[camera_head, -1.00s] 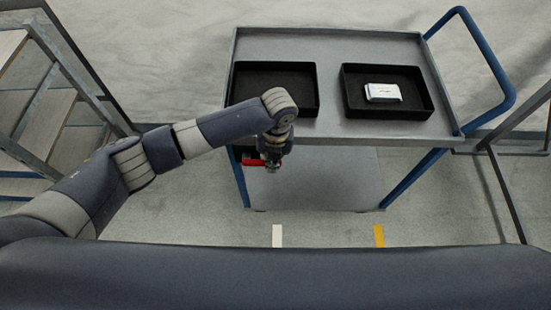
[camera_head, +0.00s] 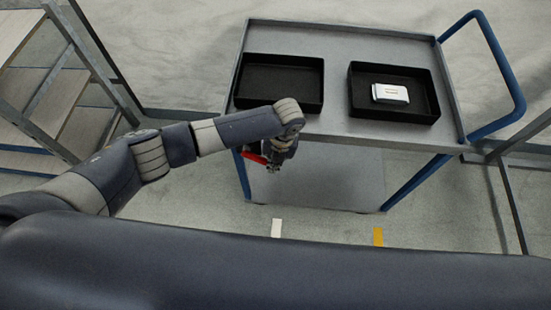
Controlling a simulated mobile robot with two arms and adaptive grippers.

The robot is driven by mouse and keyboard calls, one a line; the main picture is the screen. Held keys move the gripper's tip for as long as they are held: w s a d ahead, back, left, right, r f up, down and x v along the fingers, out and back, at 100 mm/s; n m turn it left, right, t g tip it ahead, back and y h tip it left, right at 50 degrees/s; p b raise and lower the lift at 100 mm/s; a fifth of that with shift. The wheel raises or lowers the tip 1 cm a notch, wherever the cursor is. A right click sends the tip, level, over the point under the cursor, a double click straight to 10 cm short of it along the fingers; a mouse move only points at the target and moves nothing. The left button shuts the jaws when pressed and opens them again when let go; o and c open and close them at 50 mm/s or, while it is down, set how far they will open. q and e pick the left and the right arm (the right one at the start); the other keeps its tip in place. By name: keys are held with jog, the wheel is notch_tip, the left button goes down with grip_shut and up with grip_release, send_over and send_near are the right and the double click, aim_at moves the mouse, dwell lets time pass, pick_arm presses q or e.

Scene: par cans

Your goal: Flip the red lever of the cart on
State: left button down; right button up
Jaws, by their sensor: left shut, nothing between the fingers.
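The cart (camera_head: 330,42) is grey with a blue frame and handle. Its red lever (camera_head: 256,158) shows below the left part of the top's front edge, just left of my left gripper, which hides part of it. The lever looks tilted. My left gripper (camera_head: 273,171) is shut with nothing in it and points down beside the lever's right end. I cannot tell whether they touch. My right gripper is out of view.
Two black trays stand on the cart: the left one (camera_head: 281,57) looks empty, the right one (camera_head: 436,98) holds a white packet (camera_head: 390,94). A shelf rack (camera_head: 62,75) stands at the left. White and yellow floor marks lie in front of the cart.

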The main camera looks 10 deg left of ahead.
pick_arm(q)
jog(key=shift+a+f, duration=0.2)
jog(key=shift+f, duration=0.8)
jog(key=shift+r+p, duration=0.55)
jog(key=shift+r, duration=0.2)
